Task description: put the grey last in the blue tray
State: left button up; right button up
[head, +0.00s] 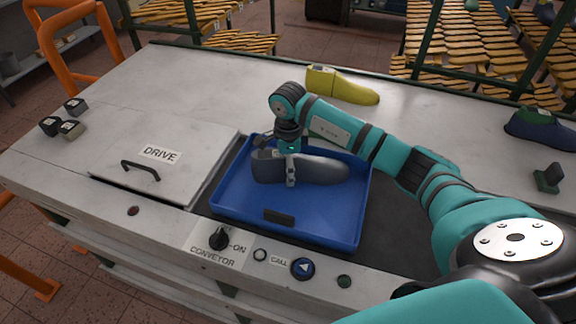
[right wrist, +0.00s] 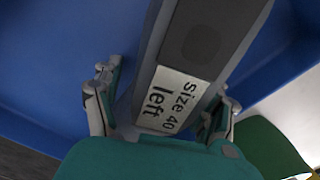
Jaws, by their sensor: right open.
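The grey last (head: 318,170) lies in the blue tray (head: 310,225), on its floor, with its toe towards the right. My right gripper (head: 290,168) is over the heel end of the last, its fingers on either side. In the right wrist view the gripper (right wrist: 165,105) is open, with the grey last (right wrist: 215,45) between its fingers and a "Size 40 left" label (right wrist: 174,101) on the last. The blue tray (right wrist: 60,50) shows around it. I cannot tell whether the fingers touch the last. My left gripper is not in view.
A yellow last (head: 342,87) stands behind the tray and a blue and green last (head: 541,127) at the far right. A DRIVE cover (head: 165,160) with a handle lies left of the tray. Small dark blocks (head: 65,122) sit at the left edge. The back left surface is clear.

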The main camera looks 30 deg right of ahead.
notch_tip(320, 180, up, 11)
jog(key=b, duration=0.3)
jog(key=shift+f, duration=0.1)
jog(key=shift+s+r, duration=0.1)
jog(key=shift+r, duration=0.55)
